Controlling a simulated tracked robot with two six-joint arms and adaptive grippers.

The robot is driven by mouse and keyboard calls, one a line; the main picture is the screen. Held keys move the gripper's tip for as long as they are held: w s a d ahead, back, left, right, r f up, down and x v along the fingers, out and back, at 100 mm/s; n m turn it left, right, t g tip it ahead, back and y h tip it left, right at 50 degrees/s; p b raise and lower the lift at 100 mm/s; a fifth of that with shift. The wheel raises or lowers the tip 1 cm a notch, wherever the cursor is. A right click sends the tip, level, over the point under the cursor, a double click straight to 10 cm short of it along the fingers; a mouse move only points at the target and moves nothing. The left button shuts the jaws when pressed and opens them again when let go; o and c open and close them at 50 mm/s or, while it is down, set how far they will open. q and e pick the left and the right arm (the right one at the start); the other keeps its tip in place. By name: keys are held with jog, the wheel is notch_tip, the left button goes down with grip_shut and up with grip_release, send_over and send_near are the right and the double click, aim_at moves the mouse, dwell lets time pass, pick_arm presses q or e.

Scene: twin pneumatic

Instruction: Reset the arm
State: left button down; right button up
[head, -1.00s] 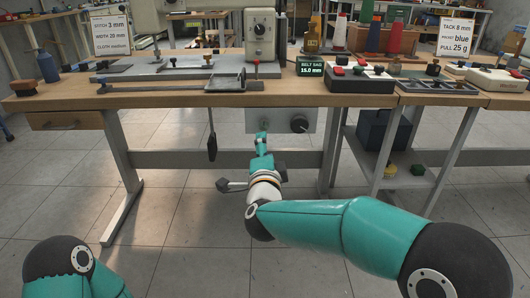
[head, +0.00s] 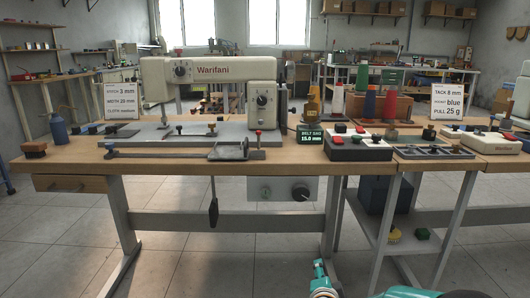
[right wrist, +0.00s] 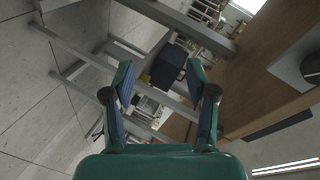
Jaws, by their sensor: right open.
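My right gripper (right wrist: 160,100) is open and empty in the right wrist view, its two teal fingers spread apart. Beyond it are the bench underside, its legs and the floor. In the head view only part of my right arm (head: 322,280) shows at the bottom edge, in front of the bench and below its top. The fingertips do not show clearly there. My left gripper is in neither view.
A wooden workbench (head: 290,166) spans the head view, with a sewing machine (head: 215,72), a control box with buttons (head: 353,146) and thread spools on it. A grey box (head: 283,189) hangs below the top. A side stand with a shelf (head: 425,218) is at the right. Floor in front is clear.

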jog(key=s+d+f+n+g+y+p, duration=0.1)
jog(key=s+d+f+n+g+y, duration=0.15)
jog(key=s+f, duration=0.65)
jog(key=s+d+f+n+g+y, duration=0.1)
jog(key=s+f+n+g, duration=0.25)
jog(key=s+f, duration=0.6)
jog(key=s+a+f+n+g+y, duration=0.2)
jog(key=s+a+f+n+g, duration=0.1)
jog(key=s, duration=0.6)
jog(key=s+a+f+n+g+y, duration=0.1)
jog(key=s+a+f+n+g, duration=0.25)
jog(key=s, duration=0.55)
notch_tip(320, 180, up, 39)
jog(key=p, duration=3.8)
jog(key=shift+a+n+g, duration=0.25)
jog(key=shift+n+g, duration=0.1)
jog(key=shift+g, duration=0.1)
